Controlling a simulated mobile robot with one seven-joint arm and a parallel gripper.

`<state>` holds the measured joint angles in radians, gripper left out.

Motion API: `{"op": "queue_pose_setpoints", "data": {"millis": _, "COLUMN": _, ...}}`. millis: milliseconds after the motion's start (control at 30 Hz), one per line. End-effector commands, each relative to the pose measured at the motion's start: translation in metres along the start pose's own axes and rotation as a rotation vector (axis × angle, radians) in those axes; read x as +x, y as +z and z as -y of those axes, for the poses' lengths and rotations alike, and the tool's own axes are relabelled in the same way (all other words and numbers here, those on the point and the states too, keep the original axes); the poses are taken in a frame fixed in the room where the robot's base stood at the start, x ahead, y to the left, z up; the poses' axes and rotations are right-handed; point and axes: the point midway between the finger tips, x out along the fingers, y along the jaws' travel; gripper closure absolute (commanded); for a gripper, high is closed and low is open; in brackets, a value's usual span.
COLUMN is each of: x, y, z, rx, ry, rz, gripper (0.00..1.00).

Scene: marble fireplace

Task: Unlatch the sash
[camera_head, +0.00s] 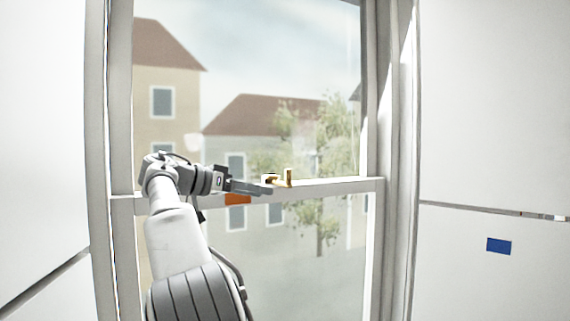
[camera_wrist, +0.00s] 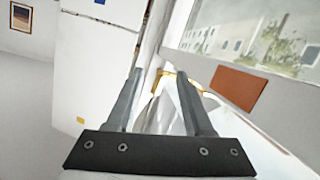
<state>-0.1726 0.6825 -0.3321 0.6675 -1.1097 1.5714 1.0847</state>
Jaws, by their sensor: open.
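The window sash has a white meeting rail (camera_head: 340,186) across the middle of the window. A brass latch (camera_head: 288,177) stands on this rail, with a small upright part and a lower brass piece just to its left. My gripper (camera_head: 268,189) comes in from the left, with its fingers level with the rail and just left of the upright brass part. In the wrist view the two fingers are apart, and brass of the latch (camera_wrist: 195,84) shows beyond and between them, partly hidden by the right finger. I cannot tell whether a finger touches it.
An orange patch (camera_head: 237,198) lies on the rail below my gripper. Glass panes fill the sash above and below the rail, and the white window frame (camera_head: 400,150) rises at the right. A blue rectangle (camera_head: 498,246) is on the right wall. A picture (camera_wrist: 21,15) hangs at far left.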

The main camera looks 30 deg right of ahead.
Motion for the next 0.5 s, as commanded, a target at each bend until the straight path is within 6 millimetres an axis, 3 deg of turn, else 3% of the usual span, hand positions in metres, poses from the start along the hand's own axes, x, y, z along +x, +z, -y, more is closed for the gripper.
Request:
{"op": "queue_pose_setpoints", "data": {"millis": 100, "x": -0.021, "y": -0.018, "z": 0.012, "rx": 0.107, "ry": 0.060, "rz": -0.108, "gripper": 0.48}}
{"op": "queue_pose_setpoints", "data": {"millis": 300, "x": -0.044, "y": -0.025, "z": 0.018, "rx": 0.223, "ry": 0.102, "rz": -0.212, "gripper": 0.48}}
{"op": "queue_pose_setpoints", "data": {"millis": 500, "x": -0.036, "y": -0.028, "z": 0.017, "rx": 0.249, "ry": 0.112, "rz": -0.232, "gripper": 0.48}}
